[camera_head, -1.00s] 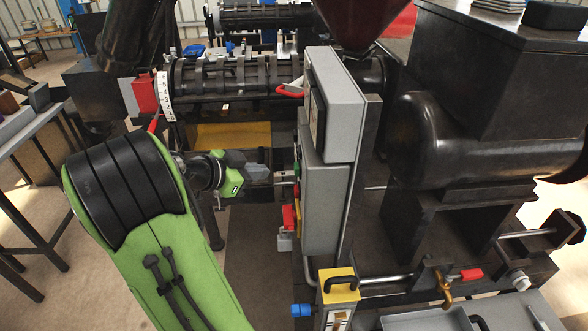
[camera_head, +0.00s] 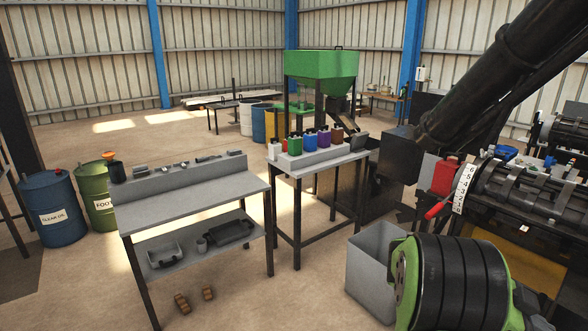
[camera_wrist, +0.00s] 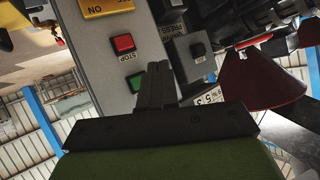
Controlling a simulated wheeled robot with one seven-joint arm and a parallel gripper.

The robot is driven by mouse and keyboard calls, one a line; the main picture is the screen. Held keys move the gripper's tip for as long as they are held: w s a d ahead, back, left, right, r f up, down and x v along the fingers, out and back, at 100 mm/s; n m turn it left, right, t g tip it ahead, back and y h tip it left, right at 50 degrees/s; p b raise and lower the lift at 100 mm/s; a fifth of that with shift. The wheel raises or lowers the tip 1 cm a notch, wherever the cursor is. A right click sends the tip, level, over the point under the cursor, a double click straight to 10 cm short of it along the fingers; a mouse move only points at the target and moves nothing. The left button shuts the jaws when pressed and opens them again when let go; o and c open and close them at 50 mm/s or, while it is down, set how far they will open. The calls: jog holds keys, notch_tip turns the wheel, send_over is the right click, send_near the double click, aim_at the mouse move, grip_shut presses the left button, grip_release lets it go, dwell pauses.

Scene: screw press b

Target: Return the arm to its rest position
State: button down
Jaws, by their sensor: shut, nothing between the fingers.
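My gripper (camera_wrist: 154,85) shows in the wrist view with its two dark fingers together and nothing between them. Behind the fingers is a grey control box (camera_wrist: 143,78) with a red STOP button (camera_wrist: 123,43) and a green button (camera_wrist: 136,82). The fingertips appear in front of the box face; I cannot tell how large the gap is. In the head view only a green and black part of my arm shows at the bottom right. My gripper is out of that view.
The screw press barrel (camera_head: 532,196) with a red-handled part is at the right. A grey bin (camera_head: 373,270) stands beside my arm. Two grey tables, one with coloured jugs (camera_head: 310,142), stand to the left. Drums (camera_head: 50,207) are at the far left.

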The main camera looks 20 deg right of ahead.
jog(key=shift+w, duration=0.1)
jog(key=w+a+n+t+y, duration=0.1)
jog(key=w+a+n+t, duration=0.45)
jog(key=a, duration=0.25)
jog(key=w+a+n+t+y, duration=0.2)
jog(key=w+a+n+t, duration=0.2)
jog(key=w+a+n, duration=0.4)
jog(key=s+a+n+t+y, duration=0.2)
jog(key=a+n, duration=0.5)
jog(key=a, duration=0.4)
jog(key=s+a+n+t+y, duration=0.2)
jog(key=s+a+n+y, duration=0.2)
jog(key=a+n, duration=0.4)
jog(key=a, duration=0.3)
jog(key=shift+s+a+r, duration=0.2)
jog(key=shift+a, duration=0.15)
